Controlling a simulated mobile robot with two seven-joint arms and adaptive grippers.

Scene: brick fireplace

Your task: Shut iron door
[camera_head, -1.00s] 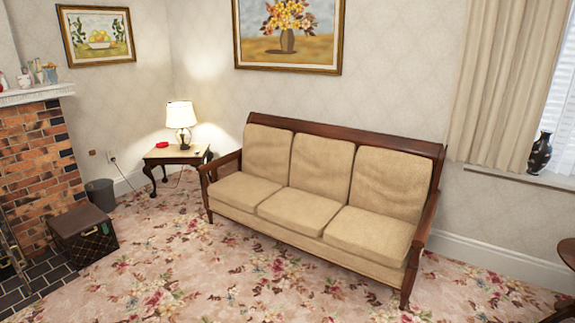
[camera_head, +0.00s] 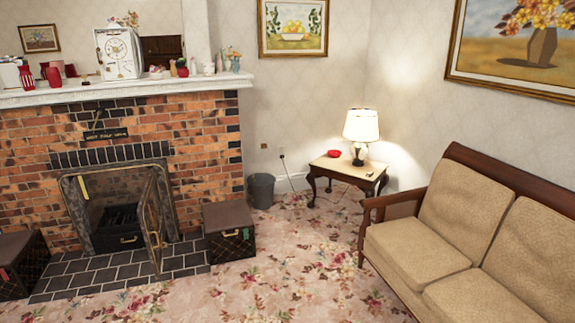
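The iron door (camera_head: 151,221) of the brick fireplace (camera_head: 200,137) stands open. It is hinged on the right side of the firebox opening and swings out over the dark tiled hearth (camera_head: 110,274). The metal frame (camera_head: 76,205) surrounds the opening, and a black grate (camera_head: 118,232) sits inside. Neither of my grippers is in view, so I cannot see whether they are open or shut.
Brown boxes stand right (camera_head: 229,231) and left (camera_head: 20,262) of the hearth. A grey bin (camera_head: 261,190), a side table (camera_head: 347,168) with a lamp (camera_head: 361,128), and a beige sofa (camera_head: 470,240) stand to the right. The floral carpet (camera_head: 300,285) is clear in front.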

